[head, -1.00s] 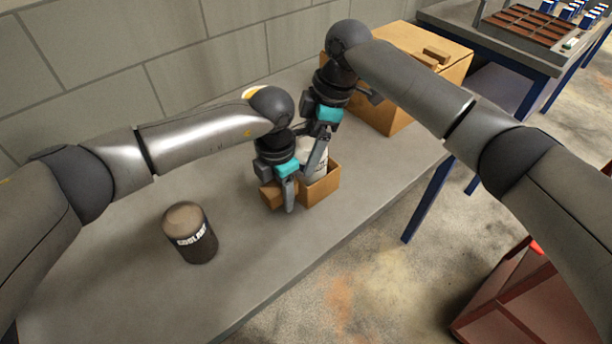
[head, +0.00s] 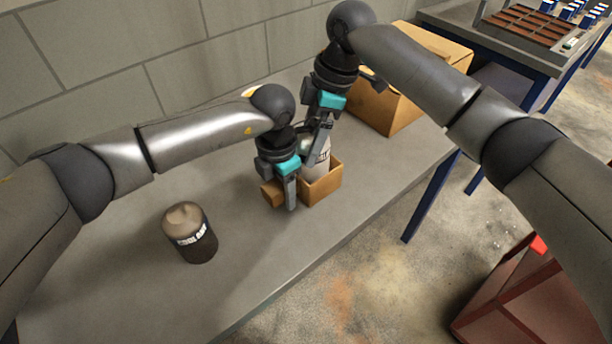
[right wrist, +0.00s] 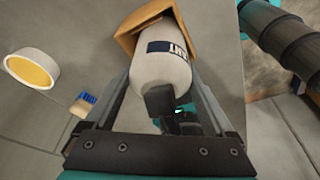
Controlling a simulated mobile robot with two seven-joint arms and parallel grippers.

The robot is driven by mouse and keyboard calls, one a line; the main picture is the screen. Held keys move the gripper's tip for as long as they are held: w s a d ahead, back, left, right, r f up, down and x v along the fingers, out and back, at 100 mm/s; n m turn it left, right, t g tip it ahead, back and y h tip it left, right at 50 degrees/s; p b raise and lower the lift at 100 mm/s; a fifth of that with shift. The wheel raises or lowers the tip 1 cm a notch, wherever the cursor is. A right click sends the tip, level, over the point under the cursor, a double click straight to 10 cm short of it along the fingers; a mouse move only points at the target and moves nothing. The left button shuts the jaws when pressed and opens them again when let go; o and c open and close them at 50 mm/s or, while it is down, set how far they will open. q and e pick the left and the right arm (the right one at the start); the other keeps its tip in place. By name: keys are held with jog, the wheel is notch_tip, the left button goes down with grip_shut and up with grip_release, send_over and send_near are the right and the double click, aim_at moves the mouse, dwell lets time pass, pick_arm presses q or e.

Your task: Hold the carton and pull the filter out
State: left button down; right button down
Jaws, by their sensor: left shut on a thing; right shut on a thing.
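The carton (head: 326,187) is a small open brown cardboard box on the grey bench. The filter (head: 323,165) is a white cylinder with a dark label, standing partly out of the carton's open top. In the right wrist view, the filter (right wrist: 160,72) lies between my finger pads, its far end still inside the carton (right wrist: 140,22). My right gripper (head: 314,152) is shut on the filter from above. My left gripper (head: 285,197) is low at the carton's left side and shut on it; its fingers hide part of that side.
A dark coolant can (head: 190,234) stands on the bench to the left. A large cardboard box (head: 400,95) is at the back right. A white ring with a yellow inside (right wrist: 32,70) and a blue-bristled brush (right wrist: 84,103) lie nearby.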

jog(key=shift+a+r, duration=0.2)
jog(key=shift+r, duration=0.95)
jog(key=shift+a+r, duration=0.15)
jog(key=shift+r, duration=3.3)
jog(key=shift+d+f, duration=0.1)
jog(key=c, duration=1.1)
grip_release()
jog(key=shift+f, duration=0.1)
jog(key=shift+d, duration=0.1)
jog(key=v, duration=1.2)
